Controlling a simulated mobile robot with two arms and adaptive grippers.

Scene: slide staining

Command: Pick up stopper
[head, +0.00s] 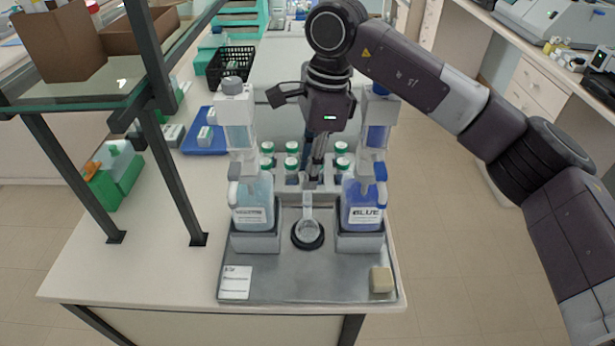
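My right gripper (312,180) comes in from the upper right and points down over the middle of the grey tray (280,282). Its fingers are narrow in this view, seen nearly edge-on, so whether they are open or shut is unclear. Just below and in front of the fingertips stands a clear glass piece (308,213) with a narrow upright neck. It has a round lower part in a black ring (306,245). A separate stopper cannot be made out; the top of the glass piece is close to the fingertips, and contact cannot be told. My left gripper is not in view.
A light blue dispenser bottle (254,208) stands left of the glass piece, a darker "BLUE" bottle (362,207) right. Several green-capped bottles stand behind. A label card (236,282) and a beige block (381,279) lie at the tray's front. A metal-framed shelf (180,150) rises at left.

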